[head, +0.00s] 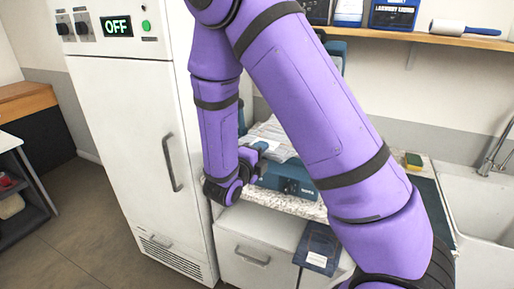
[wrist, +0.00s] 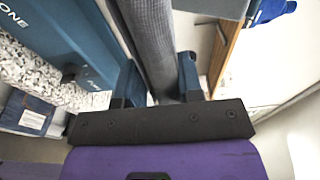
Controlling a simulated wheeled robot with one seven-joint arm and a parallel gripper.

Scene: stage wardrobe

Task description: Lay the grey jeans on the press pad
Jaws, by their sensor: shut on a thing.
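My gripper (wrist: 158,85) is shut on grey ribbed-looking cloth, the grey jeans (wrist: 152,40), which run up between the two blue fingers in the wrist view. In the head view my gripper (head: 248,165) is at the front of the blue press (head: 290,182) on the counter, and the jeans cannot be made out clearly there. A pale flat surface (head: 272,139) shows on top of the press, partly hidden by my arm; I cannot tell whether it is the press pad. The blue press also shows left of the jeans in the wrist view (wrist: 60,40).
A tall white cabinet (head: 135,150) with an OFF display stands left of the press. A sink (head: 480,190) is at right, with a yellow-green sponge (head: 413,161) beside it. A wooden shelf (head: 440,38) holds laundry supplies above. Open floor (head: 85,225) lies at left.

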